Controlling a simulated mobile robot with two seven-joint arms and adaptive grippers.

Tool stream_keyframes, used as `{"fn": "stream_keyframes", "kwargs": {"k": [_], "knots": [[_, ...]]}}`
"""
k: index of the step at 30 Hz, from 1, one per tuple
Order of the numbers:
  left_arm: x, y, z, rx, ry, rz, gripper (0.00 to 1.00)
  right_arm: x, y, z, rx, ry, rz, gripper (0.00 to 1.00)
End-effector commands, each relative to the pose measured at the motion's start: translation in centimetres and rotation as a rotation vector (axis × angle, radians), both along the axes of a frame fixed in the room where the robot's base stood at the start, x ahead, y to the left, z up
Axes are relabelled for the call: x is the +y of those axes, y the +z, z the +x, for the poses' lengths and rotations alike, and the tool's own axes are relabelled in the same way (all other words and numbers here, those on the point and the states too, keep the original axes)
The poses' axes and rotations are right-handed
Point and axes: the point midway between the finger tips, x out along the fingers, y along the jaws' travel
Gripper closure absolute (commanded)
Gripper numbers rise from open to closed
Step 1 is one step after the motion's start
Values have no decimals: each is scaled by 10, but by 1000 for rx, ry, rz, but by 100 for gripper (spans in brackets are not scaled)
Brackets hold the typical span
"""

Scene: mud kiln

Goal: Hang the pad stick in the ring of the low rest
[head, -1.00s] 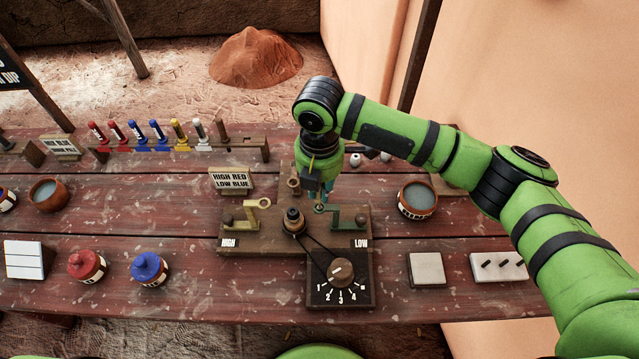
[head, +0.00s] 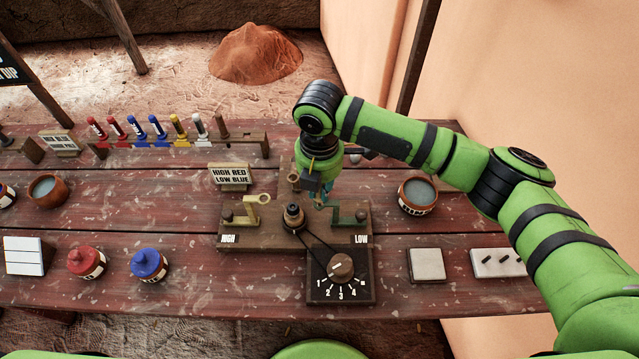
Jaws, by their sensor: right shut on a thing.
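My right gripper (head: 318,196) points down just above the low rest, beside the middle post of the wooden stand. It is shut on the pad stick, which is mostly hidden by the fingers and wrist. The low rest (head: 351,216) is a green metal bracket on the right of the stand, by the LOW label. Its ring lies under the fingertips and is largely covered. I cannot tell whether the stick is inside the ring. The yellow high rest (head: 252,212) on the left has an empty ring. My left gripper is not in view.
The wooden stand (head: 270,239) carries a belt and a numbered dial (head: 340,267). A sign (head: 230,177) reads HIGH RED LOW BLUE. A bowl (head: 418,195) stands to the right. Red (head: 86,262) and blue (head: 149,264) lidded pots stand left. A rack (head: 245,145) with several coloured sticks is behind.

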Motion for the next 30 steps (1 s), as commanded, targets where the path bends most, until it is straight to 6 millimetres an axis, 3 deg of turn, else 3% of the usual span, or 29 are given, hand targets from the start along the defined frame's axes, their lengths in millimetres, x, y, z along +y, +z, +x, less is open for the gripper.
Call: {"fn": "stream_keyframes", "kwargs": {"k": [30], "knots": [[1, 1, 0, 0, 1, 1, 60, 0, -12, -1, 1, 1, -1, 100]]}}
